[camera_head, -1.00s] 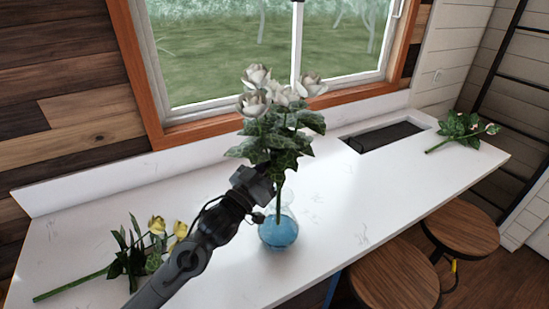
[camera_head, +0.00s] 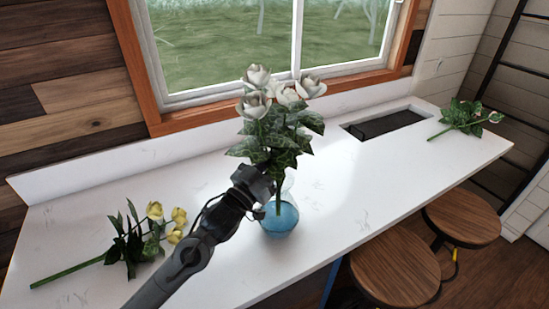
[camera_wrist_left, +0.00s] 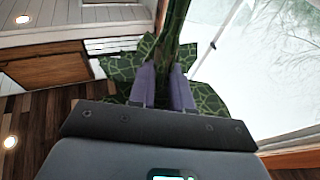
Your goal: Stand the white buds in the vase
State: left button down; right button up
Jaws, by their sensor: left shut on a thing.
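The white buds (camera_head: 283,92) are a leafy bunch of pale blooms on a green stem, upright above the counter. My left gripper (camera_head: 262,187) is shut on the stem below the leaves. In the left wrist view the two fingers (camera_wrist_left: 163,88) close around the green stem (camera_wrist_left: 173,35), with leaves on both sides. The vase (camera_head: 280,222) is glass with a blue lower part and stands on the counter beside my gripper. The lower stem overlaps the vase and seems to be inside it; its end is unclear. My right gripper is not in view.
A bunch of yellow roses (camera_head: 160,228) lies at the counter's left. Another leafy bunch with small pale blooms (camera_head: 465,115) lies at the far right. A dark sink (camera_head: 385,125) is set in the white counter (camera_head: 365,190). Two wooden stools (camera_head: 395,268) stand in front.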

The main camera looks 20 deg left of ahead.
pick_arm(q)
jog(key=c, duration=1)
grip_release()
jog(key=o, duration=1)
jog(key=s+a+p, duration=0.2)
jog(key=s+a, duration=0.1)
jog(key=s, duration=0.8)
jog(key=shift+a+p, duration=0.25)
jog(key=shift+p, duration=0.15)
dwell(0.8)
